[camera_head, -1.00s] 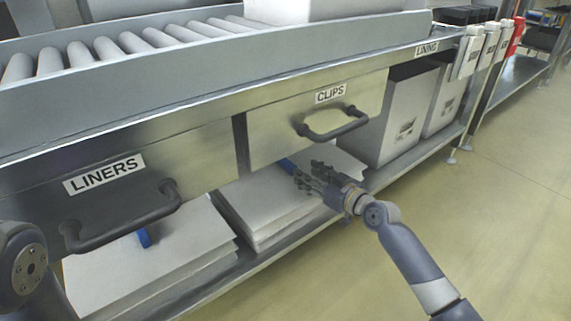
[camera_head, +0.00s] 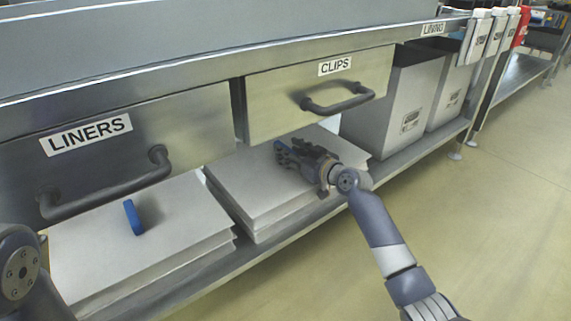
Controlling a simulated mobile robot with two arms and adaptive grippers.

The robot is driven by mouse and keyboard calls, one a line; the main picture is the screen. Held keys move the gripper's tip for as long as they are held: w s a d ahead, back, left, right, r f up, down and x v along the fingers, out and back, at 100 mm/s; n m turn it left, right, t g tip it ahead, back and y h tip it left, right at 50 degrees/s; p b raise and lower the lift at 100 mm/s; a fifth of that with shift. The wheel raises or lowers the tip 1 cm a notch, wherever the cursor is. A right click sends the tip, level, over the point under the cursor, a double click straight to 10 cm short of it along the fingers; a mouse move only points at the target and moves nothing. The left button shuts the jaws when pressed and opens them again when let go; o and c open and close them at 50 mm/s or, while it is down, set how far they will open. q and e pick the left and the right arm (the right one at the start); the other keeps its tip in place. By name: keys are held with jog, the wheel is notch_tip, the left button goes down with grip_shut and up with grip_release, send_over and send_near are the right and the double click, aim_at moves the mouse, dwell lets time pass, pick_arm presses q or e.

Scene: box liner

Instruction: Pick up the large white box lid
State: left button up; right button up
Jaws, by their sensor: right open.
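Flat white box lids lie in two stacks on the low shelf under the drawers. The left stack (camera_head: 85,245) has an upright blue handle (camera_head: 133,217) on its top lid. The right stack (camera_head: 232,190) lies under the CLIPS drawer. My right gripper (camera_head: 285,152) is open and reaches over the top lid of the right stack. Its fingers cover part of that lid and hide any handle there. I cannot tell whether they touch it. Only a link of my left arm shows at the left edge; its gripper is out of view.
The LINERS drawer (camera_head: 130,150) and the CLIPS drawer (camera_head: 315,95) are shut and hang close above the stacks, their dark handles sticking out. Tall white bins (camera_head: 395,100) stand right of the right stack. The floor (camera_head: 480,230) in front is clear.

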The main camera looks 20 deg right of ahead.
jog(key=shift+c, duration=0.4)
grip_shut()
jog(key=shift+r, duration=0.15)
